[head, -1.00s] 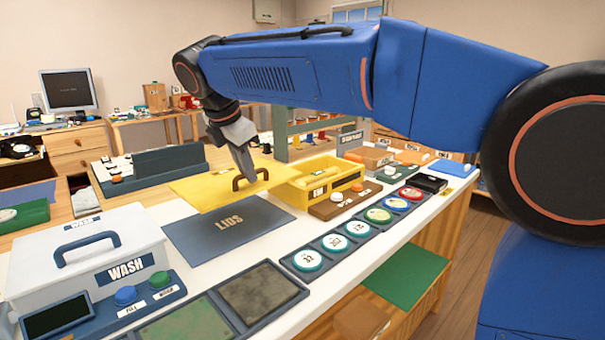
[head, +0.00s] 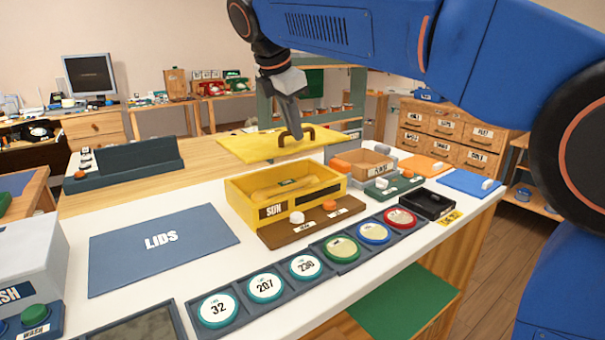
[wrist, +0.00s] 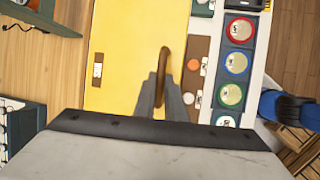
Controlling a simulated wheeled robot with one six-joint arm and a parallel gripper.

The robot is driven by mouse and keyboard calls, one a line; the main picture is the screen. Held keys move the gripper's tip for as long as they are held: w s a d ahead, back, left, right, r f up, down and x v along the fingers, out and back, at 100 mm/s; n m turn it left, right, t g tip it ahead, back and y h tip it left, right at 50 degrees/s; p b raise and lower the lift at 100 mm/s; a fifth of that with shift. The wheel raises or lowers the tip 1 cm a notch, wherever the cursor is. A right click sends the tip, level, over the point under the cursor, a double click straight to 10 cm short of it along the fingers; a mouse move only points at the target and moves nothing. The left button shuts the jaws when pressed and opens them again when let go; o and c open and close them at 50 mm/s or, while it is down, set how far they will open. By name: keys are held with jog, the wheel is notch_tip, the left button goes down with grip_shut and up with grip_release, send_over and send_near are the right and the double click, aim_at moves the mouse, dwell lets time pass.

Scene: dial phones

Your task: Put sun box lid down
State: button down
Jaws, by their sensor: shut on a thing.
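The yellow sun box lid (head: 262,146) is held in the air above and behind the box in the head view. My gripper (head: 294,132) is shut on its brown arched handle. In the wrist view the lid (wrist: 122,60) spans the upper middle, with my gripper (wrist: 160,100) on the handle (wrist: 163,70). The yellow sun box (head: 240,206), labelled SUN, stands open on the white counter with a yellow rounded thing inside. The blue-grey LIDS mat (head: 130,262) lies bare to the left of the box.
A brown panel (head: 285,237) with a white and an orange knob sits before the box. Several dials, including a green-rimmed one (head: 341,249), line the counter's front. The WASH box (head: 25,255) stands at the left. A cardboard box (head: 360,163) stands right of the sun box.

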jog(key=shift+w+d+f, duration=0.1)
jog(key=shift+d+f, duration=0.1)
jog(key=shift+f, duration=0.1)
send_over(294, 195)
jog(key=w, duration=0.3)
notch_tip(294, 195, down, 9)
jog(key=shift+d+f, duration=0.15)
jog(key=shift+d, duration=0.05)
jog(key=shift+f, duration=0.1)
jog(key=c, duration=1.8)
grip_release()
